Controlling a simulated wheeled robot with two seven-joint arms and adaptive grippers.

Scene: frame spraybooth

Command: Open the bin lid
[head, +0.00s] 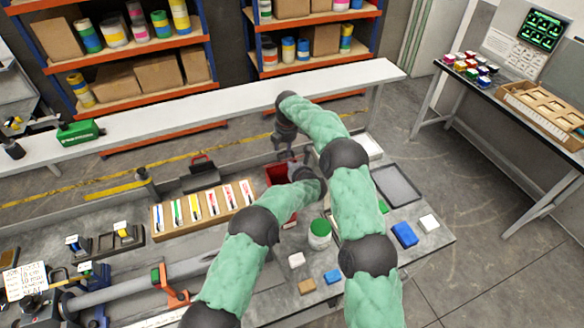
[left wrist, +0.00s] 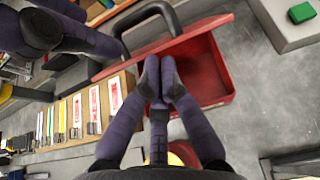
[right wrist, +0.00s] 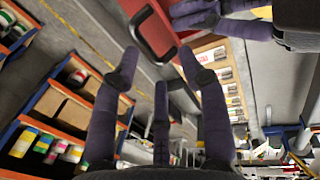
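The red bin (head: 277,173) stands at the middle of the bench in the head view, partly hidden by my arms. In the left wrist view its open interior (left wrist: 200,75) shows, with the red lid (left wrist: 205,27) tilted up along one side and a black handle (left wrist: 128,22) on the lid. My left gripper (left wrist: 160,68) has its fingertips close together in front of the lid's edge; contact with the lid is unclear. My right gripper (right wrist: 160,58) has its fingers wide apart and empty, pointing toward the red bin (right wrist: 150,30). It hangs above the bin in the head view (head: 288,153).
A wooden rack with coloured cards (head: 203,207) lies left of the bin. A green-lidded jar (head: 319,234), small blocks and a grey tray (head: 397,184) are to the right. A long white shelf (head: 220,105) runs behind the bin.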

